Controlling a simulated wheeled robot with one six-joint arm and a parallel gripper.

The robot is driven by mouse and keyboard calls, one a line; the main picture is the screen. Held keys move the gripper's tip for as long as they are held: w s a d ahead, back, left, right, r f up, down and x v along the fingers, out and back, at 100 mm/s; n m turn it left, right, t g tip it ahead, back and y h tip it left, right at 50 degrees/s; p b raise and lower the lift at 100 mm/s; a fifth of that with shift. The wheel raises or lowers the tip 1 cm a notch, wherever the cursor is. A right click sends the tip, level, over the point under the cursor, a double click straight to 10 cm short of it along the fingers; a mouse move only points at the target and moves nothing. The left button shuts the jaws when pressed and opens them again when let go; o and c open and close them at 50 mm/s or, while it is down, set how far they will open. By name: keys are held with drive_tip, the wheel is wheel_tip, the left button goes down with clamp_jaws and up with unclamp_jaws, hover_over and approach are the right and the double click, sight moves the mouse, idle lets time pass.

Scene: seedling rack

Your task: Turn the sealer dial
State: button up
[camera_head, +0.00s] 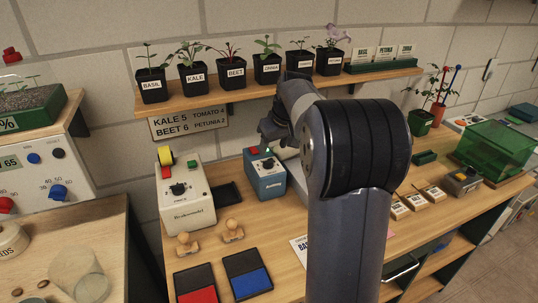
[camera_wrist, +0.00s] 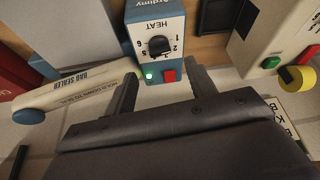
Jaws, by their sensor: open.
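The bag sealer's control box (camera_head: 265,183) is blue with a pale top, on the bench under the plant shelf. In the wrist view the box (camera_wrist: 172,12) shows a black dial (camera_wrist: 158,46) labelled HEAT with numbers around it. I cannot tell its exact setting. A lit green lamp and a red button sit beside the dial. The white sealer arm (camera_wrist: 75,92), marked BAG SEALER, extends to the left. My gripper (camera_wrist: 162,88) is open and empty, its fingers apart beside the box's lamp end. In the head view my gripper (camera_head: 270,135) is above and behind the box, partly hidden.
A cream machine (camera_head: 187,205) with its own black dial and yellow roll stands left of the sealer. A dark tray (camera_head: 227,193) lies between them. Stamps and red and blue ink pads lie in front. The shelf (camera_head: 240,92) with several potted seedlings hangs above my gripper.

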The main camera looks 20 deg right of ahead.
sight(268, 160)
drive_tip(key=x, duration=0.6)
drive_tip(key=shift+f, duration=0.2)
drive_tip(key=c, duration=1)
